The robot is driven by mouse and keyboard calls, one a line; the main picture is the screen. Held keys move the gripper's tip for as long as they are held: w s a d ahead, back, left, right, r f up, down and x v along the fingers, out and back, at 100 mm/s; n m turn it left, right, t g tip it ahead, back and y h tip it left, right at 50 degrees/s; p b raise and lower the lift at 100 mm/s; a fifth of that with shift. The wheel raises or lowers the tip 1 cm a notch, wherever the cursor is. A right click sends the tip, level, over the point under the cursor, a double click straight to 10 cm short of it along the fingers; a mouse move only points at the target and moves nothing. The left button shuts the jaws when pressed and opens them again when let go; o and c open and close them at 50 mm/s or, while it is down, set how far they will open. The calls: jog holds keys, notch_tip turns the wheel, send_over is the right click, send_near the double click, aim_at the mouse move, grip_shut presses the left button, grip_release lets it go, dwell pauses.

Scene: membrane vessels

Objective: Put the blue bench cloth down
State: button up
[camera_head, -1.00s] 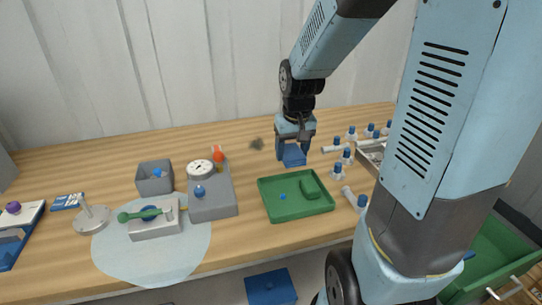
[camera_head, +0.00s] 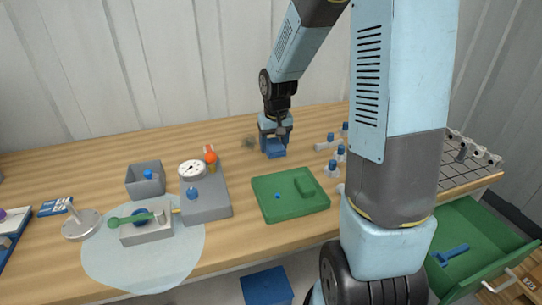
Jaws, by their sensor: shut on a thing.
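My gripper (camera_head: 275,137) is over the back middle of the wooden bench, shut on the blue bench cloth (camera_head: 275,149). The cloth is a small folded blue block below the fingers. It is close to the bench top; I cannot tell whether it touches. A dark smudge (camera_head: 249,142) lies on the bench just left of the cloth.
A green tray (camera_head: 262,207) stands in front of the gripper. A grey device with a round dial (camera_head: 207,198) and a grey bin (camera_head: 133,186) stand to the left. Several blue-capped fittings (camera_head: 339,152) stand to the right. An open green drawer (camera_head: 480,235) is at the lower right.

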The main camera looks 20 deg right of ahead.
aim_at(271, 162)
jog(key=shift+w+d+f, duration=0.1)
jog(key=shift+w+f, duration=0.65)
jog(key=shift+f, duration=0.2)
jog(key=shift+w+f, duration=0.75)
jog(key=shift+f, duration=0.15)
jog(key=shift+w+f, duration=0.15)
jog(key=shift+f, duration=1.5)
jog(key=shift+f, duration=0.2)
